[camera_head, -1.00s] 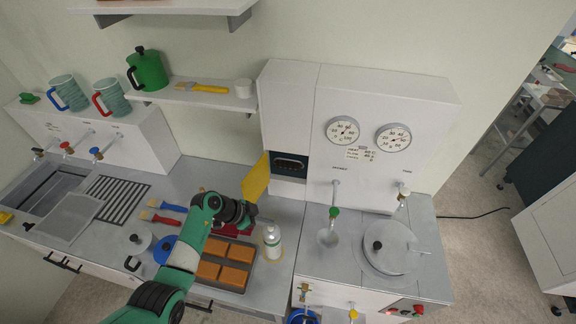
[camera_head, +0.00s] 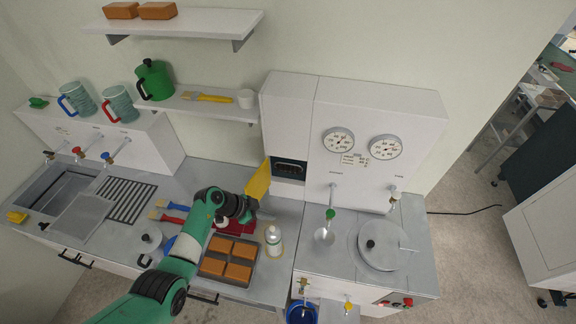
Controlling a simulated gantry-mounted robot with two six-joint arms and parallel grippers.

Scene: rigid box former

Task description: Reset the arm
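My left arm comes in from the bottom left, green with dark joints. My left gripper (camera_head: 243,212) is over the counter, behind the tray of brown blocks (camera_head: 228,259). A yellow flat piece (camera_head: 258,182) stands tilted right at the gripper's end, by the dark slot of the white machine. The fingers are too small and dark to show whether they are shut on it. My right arm and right gripper are not in view.
A clear bottle (camera_head: 273,241) stands right of the tray. Brushes (camera_head: 172,212) and a lidded pot (camera_head: 147,238) are left of the arm. The white machine (camera_head: 345,150) with two gauges stands behind.

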